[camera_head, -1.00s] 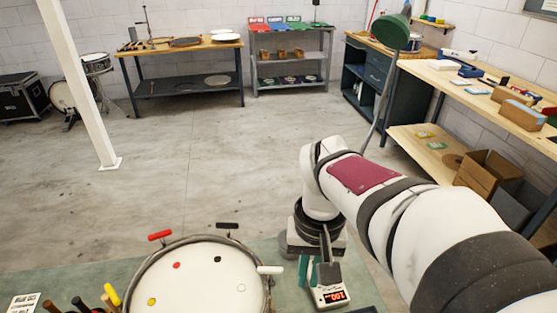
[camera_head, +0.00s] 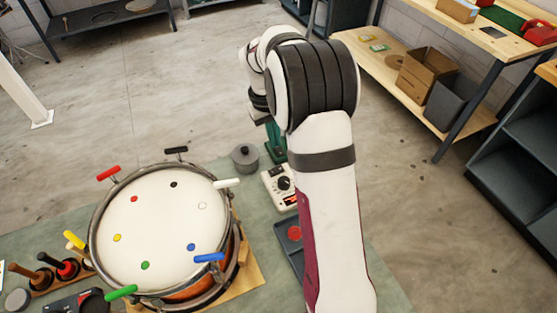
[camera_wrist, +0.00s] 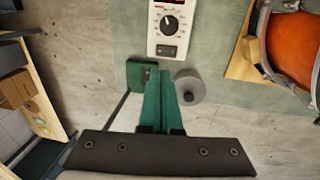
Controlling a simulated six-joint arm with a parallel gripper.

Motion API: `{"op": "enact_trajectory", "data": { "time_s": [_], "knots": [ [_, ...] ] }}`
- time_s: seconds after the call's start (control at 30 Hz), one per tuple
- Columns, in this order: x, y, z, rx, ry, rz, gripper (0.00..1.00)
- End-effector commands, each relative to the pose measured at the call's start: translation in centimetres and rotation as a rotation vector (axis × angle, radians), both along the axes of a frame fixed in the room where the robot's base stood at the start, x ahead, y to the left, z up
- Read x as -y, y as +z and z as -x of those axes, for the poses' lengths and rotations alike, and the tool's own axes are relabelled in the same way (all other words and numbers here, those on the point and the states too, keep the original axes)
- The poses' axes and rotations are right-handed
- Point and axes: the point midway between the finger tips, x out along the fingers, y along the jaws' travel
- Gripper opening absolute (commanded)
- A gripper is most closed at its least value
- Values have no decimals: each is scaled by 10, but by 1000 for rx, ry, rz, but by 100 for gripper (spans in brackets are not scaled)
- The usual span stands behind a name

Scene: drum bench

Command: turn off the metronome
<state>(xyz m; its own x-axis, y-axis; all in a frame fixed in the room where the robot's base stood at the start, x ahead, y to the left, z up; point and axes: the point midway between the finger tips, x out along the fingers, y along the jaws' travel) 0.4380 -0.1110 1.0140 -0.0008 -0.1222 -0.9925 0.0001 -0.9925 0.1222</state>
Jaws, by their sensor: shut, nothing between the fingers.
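The metronome (camera_head: 278,190) is a pale box on the green mat, right of the drum. The wrist view shows it (camera_wrist: 157,33) at the top, with a black dial (camera_wrist: 170,24), a red-lit display partly cut off by the top edge, and a dark switch (camera_wrist: 167,51) near its lower end. My gripper (camera_wrist: 161,73) has green fingers that are together and empty. In the wrist view their tips appear just below the metronome's switch end; I cannot tell their height. In the head view my arm hides part of the metronome's right side.
A grey cylinder with a dark knob (camera_wrist: 189,86) stands close right of my fingers, also in the head view (camera_head: 245,157). A green square piece (camera_wrist: 141,76) lies left of them. The drum (camera_head: 160,226) with coloured handles stands left of the metronome.

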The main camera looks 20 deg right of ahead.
Motion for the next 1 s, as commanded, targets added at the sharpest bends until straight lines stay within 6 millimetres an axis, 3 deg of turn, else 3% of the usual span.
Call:
{"op": "enact_trajectory", "data": {
  "time_s": [0.2,0.43,0.6,1.0],
  "knots": [
    [6,-49,1,-3,0,-1,0],
    [10,-89,1,-1,1,-1,0],
    [12,-102,0,1,-1,-2,0],
    [14,-106,0,2,0,-1,0]
  ]
}}
